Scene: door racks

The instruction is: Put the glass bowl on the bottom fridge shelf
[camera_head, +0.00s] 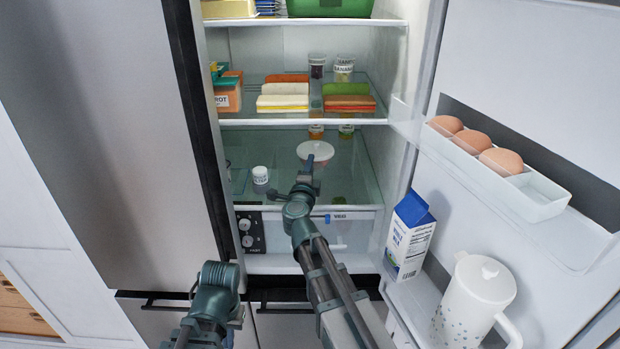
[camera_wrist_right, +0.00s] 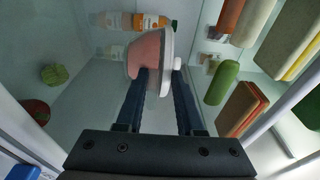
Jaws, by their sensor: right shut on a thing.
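The glass bowl, with a white lid and pinkish contents, is inside the fridge over the lowest glass shelf (camera_head: 283,190). Its lid (camera_head: 315,152) shows in the head view, and its side shows in the right wrist view (camera_wrist_right: 147,52). My right gripper (camera_head: 307,178) reaches into the fridge, and its fingers (camera_wrist_right: 158,85) are shut on the bowl. I cannot tell whether the bowl touches the shelf. My left gripper (camera_head: 210,300) is low in front of the fridge, outside it; its fingertips are not clear.
A white jar (camera_head: 260,175) stands left on the lowest shelf, with bottles (camera_head: 316,131) behind the bowl. The open door holds eggs (camera_head: 473,140), a milk carton (camera_head: 409,236) and a white pitcher (camera_head: 475,300) at the right.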

